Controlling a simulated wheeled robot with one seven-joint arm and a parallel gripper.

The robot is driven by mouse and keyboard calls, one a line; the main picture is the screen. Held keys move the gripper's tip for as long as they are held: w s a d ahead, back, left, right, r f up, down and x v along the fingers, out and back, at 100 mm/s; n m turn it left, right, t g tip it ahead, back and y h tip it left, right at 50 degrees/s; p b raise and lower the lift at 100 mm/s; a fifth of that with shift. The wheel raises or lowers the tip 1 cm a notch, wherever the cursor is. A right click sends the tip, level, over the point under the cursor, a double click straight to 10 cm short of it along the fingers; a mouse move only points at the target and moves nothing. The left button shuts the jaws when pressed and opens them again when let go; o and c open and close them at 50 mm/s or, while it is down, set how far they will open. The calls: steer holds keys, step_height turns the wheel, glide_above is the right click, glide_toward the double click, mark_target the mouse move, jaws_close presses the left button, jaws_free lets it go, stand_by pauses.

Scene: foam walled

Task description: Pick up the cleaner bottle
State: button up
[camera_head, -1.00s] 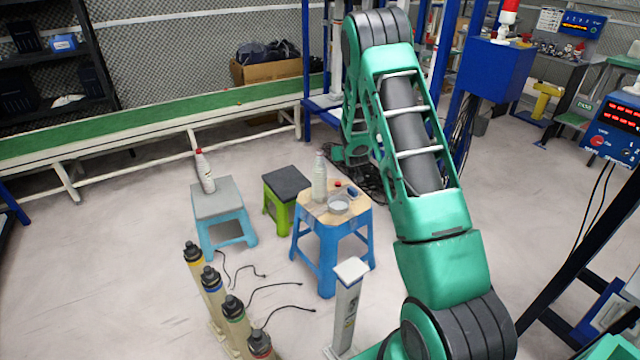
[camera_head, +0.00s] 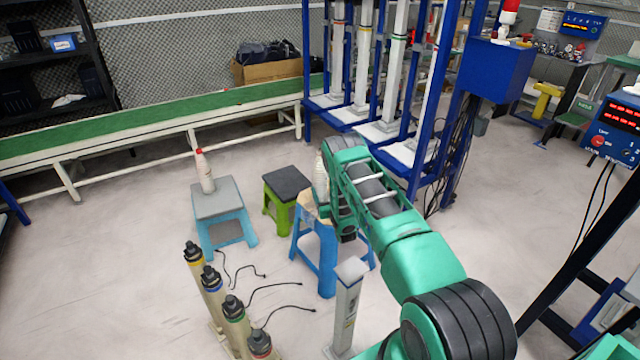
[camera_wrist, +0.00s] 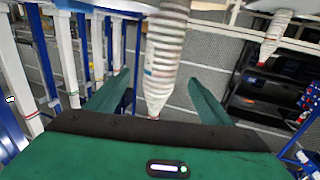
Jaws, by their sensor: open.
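A pale ridged bottle (camera_head: 320,178), which looks like the cleaner bottle, stands on the blue stool with a wooden top (camera_head: 303,215). My arm partly hides it in the head view. In the wrist view, which is upside down, this bottle (camera_wrist: 165,60) hangs from the top edge with its narrow neck low in the picture. My gripper (camera_wrist: 156,78) is open, with one green finger on each side of the bottle in the picture. I cannot tell how deep the bottle is between them. The fingers are hidden in the head view.
A white bottle with a red cap (camera_head: 205,172) stands on the grey-topped stool (camera_head: 218,200). A green stool (camera_head: 284,187) is close behind the wooden-topped stool. A short post (camera_head: 347,300) and several capped tubes (camera_head: 212,285) stand in front. Blue racks (camera_head: 400,160) rise behind.

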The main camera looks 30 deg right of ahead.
mark_target(321, 172)
steer(key=shift+r+x, duration=0.1)
steer(key=shift+x, duration=2.3)
steer(key=shift+r+x, duration=0.15)
steer(key=shift+x, duration=2.2)
steer(key=c, duration=1.3)
steer(key=shift+c, duration=0.2)
steer(key=shift+r, duration=0.25)
steer(key=shift+r, duration=1.1)
steer(key=shift+a+r, duration=0.15)
steer(key=shift+r, duration=0.75)
steer(key=s+a+r, duration=0.2)
steer(key=a+r, duration=0.4)
steer(key=a, duration=0.5)
steer(key=shift+s+r, duration=0.3)
steer(key=shift+a, duration=0.1)
